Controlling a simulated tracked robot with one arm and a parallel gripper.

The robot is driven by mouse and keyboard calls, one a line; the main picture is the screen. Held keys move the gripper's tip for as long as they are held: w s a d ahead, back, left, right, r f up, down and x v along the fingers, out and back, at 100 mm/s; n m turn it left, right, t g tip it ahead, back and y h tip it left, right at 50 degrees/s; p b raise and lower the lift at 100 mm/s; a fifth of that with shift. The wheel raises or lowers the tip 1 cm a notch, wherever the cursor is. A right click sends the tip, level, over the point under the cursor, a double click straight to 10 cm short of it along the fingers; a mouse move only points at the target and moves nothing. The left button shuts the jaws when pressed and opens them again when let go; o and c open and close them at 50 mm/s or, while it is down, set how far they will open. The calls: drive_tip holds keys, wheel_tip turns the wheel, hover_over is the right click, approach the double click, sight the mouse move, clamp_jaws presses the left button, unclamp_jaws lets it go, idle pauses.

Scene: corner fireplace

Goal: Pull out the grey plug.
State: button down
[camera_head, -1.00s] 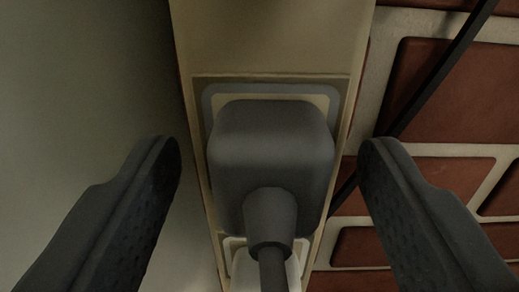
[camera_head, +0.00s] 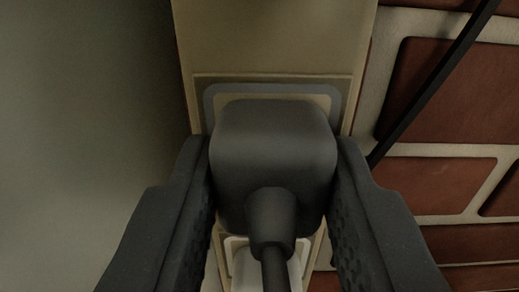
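The grey plug (camera_head: 272,150) sits in a socket with a grey frame (camera_head: 270,90) on a narrow beige strip, in the middle of the view. Its cord (camera_head: 275,268) comes out of the front and runs down out of the picture. My gripper (camera_head: 272,165) has one finger on each side of the plug. Both fingers lie against its sides, so it is shut on the plug. The plug's contacts are hidden behind its body.
A white socket or plug (camera_head: 265,262) is partly visible below, behind the cord. A red brick wall (camera_head: 450,90) with a dark diagonal cable (camera_head: 435,85) is on the right. A plain grey wall (camera_head: 80,120) is on the left.

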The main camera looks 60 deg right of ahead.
drive_tip(key=shift+v, duration=2.95)
drive_tip(key=shift+a+r, duration=0.1)
drive_tip(key=s+a+r+n+t+y+p, duration=0.1)
drive_tip(key=a+r+n+t+y, duration=0.3)
drive_tip(key=a+r, duration=0.8)
drive_tip(key=s+a+r+n+t+y+p, duration=0.2)
drive_tip(key=a+r+n+t+y+p, duration=0.2)
drive_tip(key=a+r, duration=0.9)
drive_tip(key=a+y, duration=0.2)
drive_tip(key=a, duration=0.1)
drive_tip(key=shift+a+r, duration=0.25)
drive_tip(key=shift+a, duration=0.15)
